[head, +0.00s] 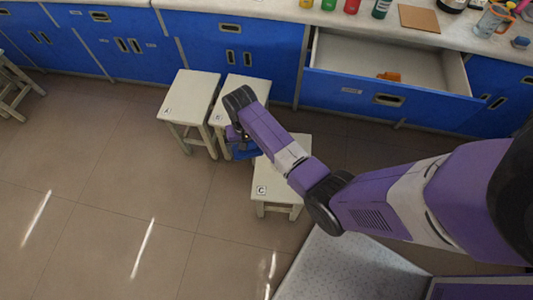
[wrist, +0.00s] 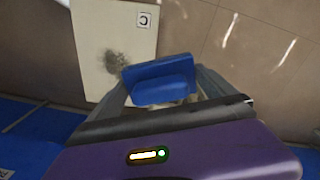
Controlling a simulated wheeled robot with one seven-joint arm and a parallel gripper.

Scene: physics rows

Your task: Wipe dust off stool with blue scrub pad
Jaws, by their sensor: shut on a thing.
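My gripper (wrist: 160,92) is shut on a blue scrub pad (wrist: 158,75). In the wrist view the pad overlaps the lower right edge of the pale stool marked C (wrist: 95,28); I cannot tell whether it touches it. A grey dust patch (wrist: 115,63) shows on that stool's top, just left of the pad. In the head view the stool marked C (head: 281,199) stands partly behind my arm, and its dust is hidden. A bit of blue, likely the pad, shows beside that stool, below my wrist.
Stools marked A (head: 187,97) and B (head: 231,112) stand close together, left of stool C. A drawer (head: 387,84) hangs open with an orange item (head: 389,76) inside. Bottles (head: 382,8) stand on the counter (head: 285,11).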

